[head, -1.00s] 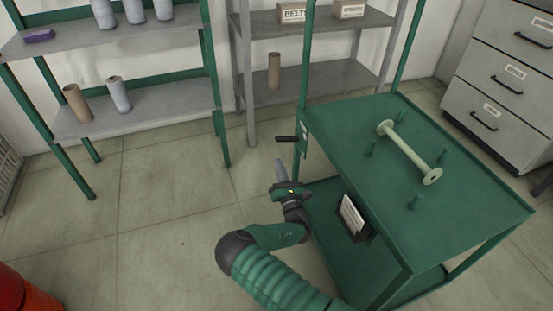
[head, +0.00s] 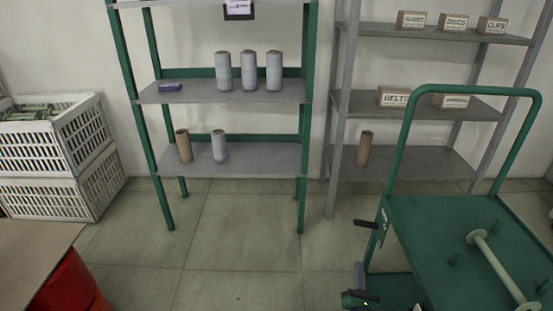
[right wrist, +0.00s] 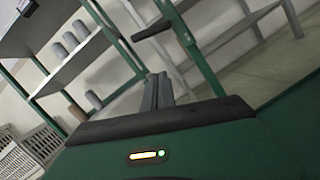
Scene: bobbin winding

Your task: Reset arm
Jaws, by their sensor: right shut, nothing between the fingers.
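My right gripper (head: 359,280) is at the bottom of the head view, left of the green cart (head: 420,215). It also shows in the right wrist view (right wrist: 157,90), with its dark fingers together and nothing between them. Only the gripper end of the right arm shows in the head view. A dark handle (head: 366,224) juts from the cart's left side, a little above the gripper. A pale bobbin (head: 497,262) lies on the cart top, cut off at the lower right. My left gripper is not in view.
A green-framed shelf (head: 240,158) holds grey and brown cones and a purple block (head: 170,87). A grey rack (head: 435,158) holds labelled boxes and a brown tube (head: 364,149). White crates (head: 50,150) and a red drum (head: 70,290) are at left. The middle floor is clear.

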